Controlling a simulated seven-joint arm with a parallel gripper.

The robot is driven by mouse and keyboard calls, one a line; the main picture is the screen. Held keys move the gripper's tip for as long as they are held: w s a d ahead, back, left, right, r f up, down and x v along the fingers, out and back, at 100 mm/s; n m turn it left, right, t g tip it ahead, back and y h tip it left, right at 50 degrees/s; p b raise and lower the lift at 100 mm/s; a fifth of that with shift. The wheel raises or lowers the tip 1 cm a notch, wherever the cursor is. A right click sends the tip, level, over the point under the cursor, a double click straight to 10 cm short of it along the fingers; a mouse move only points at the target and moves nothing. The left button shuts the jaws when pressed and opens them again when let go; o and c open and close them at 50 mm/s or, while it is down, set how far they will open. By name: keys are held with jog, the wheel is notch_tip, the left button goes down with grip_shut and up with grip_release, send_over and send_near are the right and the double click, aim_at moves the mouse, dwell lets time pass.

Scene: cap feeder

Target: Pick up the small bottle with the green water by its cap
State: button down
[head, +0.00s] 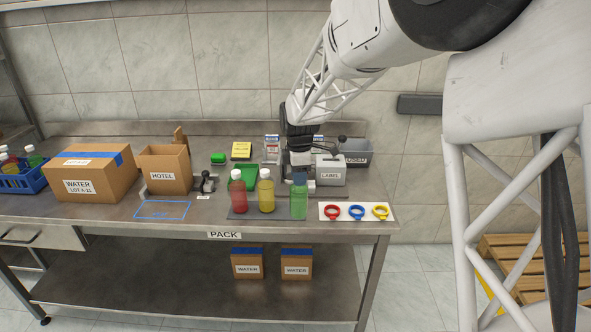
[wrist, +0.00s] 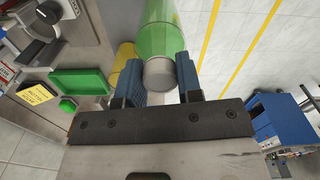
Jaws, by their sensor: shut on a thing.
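The bottle with green water (head: 299,201) is upright at the right front of the dark mat (head: 237,214). I cannot tell whether its base touches the mat. My gripper (head: 299,177) is at its top, and the fingers partly hide the cap there. In the wrist view, the blue fingers of my gripper (wrist: 159,72) are on both sides of the grey cap (wrist: 159,75), shut on it. The green bottle (wrist: 157,32) extends away beyond the cap.
A red bottle (head: 238,194) and a yellow bottle (head: 266,194) stand left of the green one. A white board (head: 325,215) with red, blue and yellow rings lies to its right. A grey LABEL box (head: 330,174) stands close behind. The table's front edge is near.

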jog(key=shift+s+d+r, duration=0.15)
jog(key=shift+s+d, duration=0.2)
jog(key=shift+s, duration=1)
jog(key=shift+s+d+r, duration=0.1)
jog(key=shift+s+d, duration=0.2)
jog(key=shift+s, duration=1)
jog(key=shift+s+d+r, duration=0.15)
jog(key=shift+s+d, duration=0.2)
jog(key=shift+s, duration=1)
